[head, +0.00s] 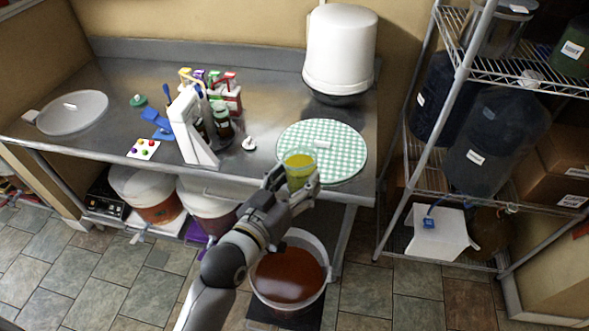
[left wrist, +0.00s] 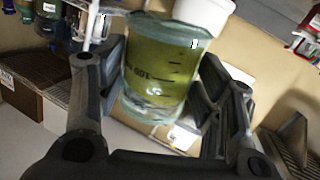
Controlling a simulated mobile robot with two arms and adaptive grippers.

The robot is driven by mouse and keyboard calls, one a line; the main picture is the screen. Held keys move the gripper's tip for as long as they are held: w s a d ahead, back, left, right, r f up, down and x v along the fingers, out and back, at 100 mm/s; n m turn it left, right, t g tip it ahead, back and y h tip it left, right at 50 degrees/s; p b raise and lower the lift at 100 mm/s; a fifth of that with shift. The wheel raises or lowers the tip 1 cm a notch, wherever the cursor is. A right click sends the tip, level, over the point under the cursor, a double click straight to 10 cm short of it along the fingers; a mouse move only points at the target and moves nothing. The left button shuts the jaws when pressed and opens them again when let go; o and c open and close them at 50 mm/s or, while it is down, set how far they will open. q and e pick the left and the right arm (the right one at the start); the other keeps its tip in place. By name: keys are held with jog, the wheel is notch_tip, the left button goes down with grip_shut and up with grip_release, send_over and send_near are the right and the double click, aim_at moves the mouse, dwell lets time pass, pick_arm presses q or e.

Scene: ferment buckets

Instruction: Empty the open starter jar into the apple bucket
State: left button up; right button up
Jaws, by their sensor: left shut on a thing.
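The starter jar (head: 299,169) is clear and open-topped, with yellow-green liquid in it. My left gripper (head: 292,183) is shut around its sides and holds it up near the table's front edge. In the left wrist view the jar (left wrist: 163,70) sits between both fingers, and dark markings show on its wall. An open white bucket (head: 327,270) with red-brown liquid stands on the floor below the jar, partly hidden by my left arm. No label shows on it, so I cannot tell by marking that it is the apple bucket. My right gripper is not in view.
A green checked round mat (head: 345,145) lies on the steel table (head: 110,75) behind the jar. A white stand (head: 190,125) with bottles is further left. Two more buckets (head: 125,185) stand under the table. A wire shelf (head: 440,185) with dark carboys is at right.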

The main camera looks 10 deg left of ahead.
pick_arm(q)
jog(key=shift+d+f, duration=0.1)
jog(key=shift+f, duration=1.15)
notch_tip(320, 180, down, 41)
jog(key=n+g+b, duration=0.3)
jog(key=n+b, duration=0.1)
jog(key=b, duration=1.3)
jog(key=shift+s+d+r+n+h+b, duration=0.2)
jog(key=shift+s+n+h+b, duration=0.1)
jog(key=shift+n+b, duration=0.1)
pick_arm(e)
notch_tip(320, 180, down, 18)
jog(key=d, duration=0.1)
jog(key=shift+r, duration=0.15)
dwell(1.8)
